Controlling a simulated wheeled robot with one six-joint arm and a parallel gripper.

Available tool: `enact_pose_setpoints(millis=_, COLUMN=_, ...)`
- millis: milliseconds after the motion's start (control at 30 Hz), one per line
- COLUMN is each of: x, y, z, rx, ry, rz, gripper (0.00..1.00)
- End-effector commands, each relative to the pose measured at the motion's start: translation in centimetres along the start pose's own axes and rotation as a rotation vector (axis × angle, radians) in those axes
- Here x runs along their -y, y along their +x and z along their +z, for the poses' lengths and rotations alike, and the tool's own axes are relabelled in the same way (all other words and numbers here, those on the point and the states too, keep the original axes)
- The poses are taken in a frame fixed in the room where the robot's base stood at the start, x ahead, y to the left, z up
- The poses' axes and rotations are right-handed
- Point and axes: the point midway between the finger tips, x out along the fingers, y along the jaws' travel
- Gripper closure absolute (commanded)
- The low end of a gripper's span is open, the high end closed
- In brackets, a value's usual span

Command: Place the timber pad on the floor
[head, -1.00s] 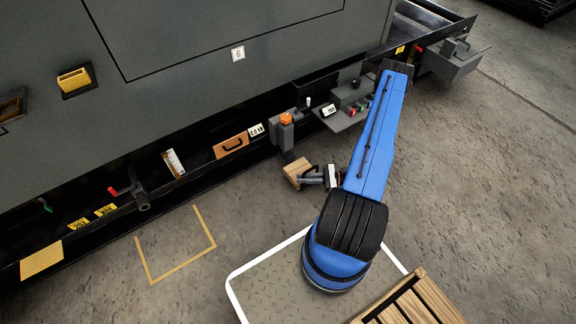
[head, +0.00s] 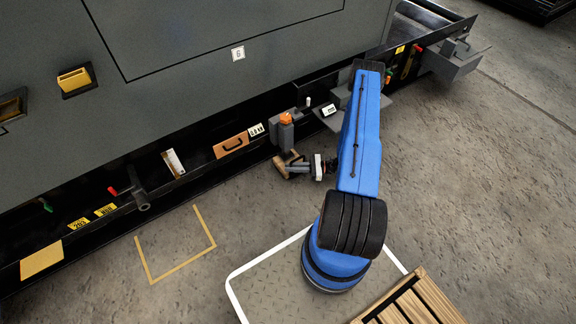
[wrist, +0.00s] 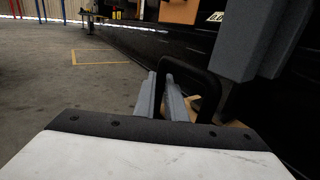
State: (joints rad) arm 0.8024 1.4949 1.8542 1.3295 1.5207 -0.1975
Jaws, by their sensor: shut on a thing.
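The timber pad (head: 280,157) is a light wooden block with a black loop handle (wrist: 214,90). My gripper (head: 294,164) is shut on it, low beside the dark enclosure's lower edge. In the wrist view the two grey fingers (wrist: 167,96) meet at the handle, and only a little of the wood shows behind them. Fingers hide part of the pad in the head view. I cannot tell whether the pad touches the floor (head: 240,205). A yellow taped outline (head: 205,226) on the floor lies left of the pad and is empty.
The dark enclosure (head: 200,95) runs along the back, with an orange-topped grey fitting (head: 286,130) just above the pad and a red-tipped valve (head: 137,192) further left. A slatted wooden pallet (head: 425,298) is at the lower right. Open floor lies around the taped outline.

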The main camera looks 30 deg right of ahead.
Motion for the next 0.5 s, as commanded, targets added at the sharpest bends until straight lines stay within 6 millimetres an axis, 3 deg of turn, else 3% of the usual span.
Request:
enact_pose_setpoints(millis=200, x=2.6, y=1.8, z=0.1, rx=0.0, ry=-0.003, rz=0.002, gripper=1.0)
enact_pose_setpoints(millis=300, x=2.5, y=1.7, z=-1.0, rx=0.001, ry=0.001, rz=-0.001, gripper=1.0)
enact_pose_setpoints(millis=500, x=2.5, y=1.7, z=-1.1, rx=0.0, ry=0.0, rz=0.0, gripper=1.0)
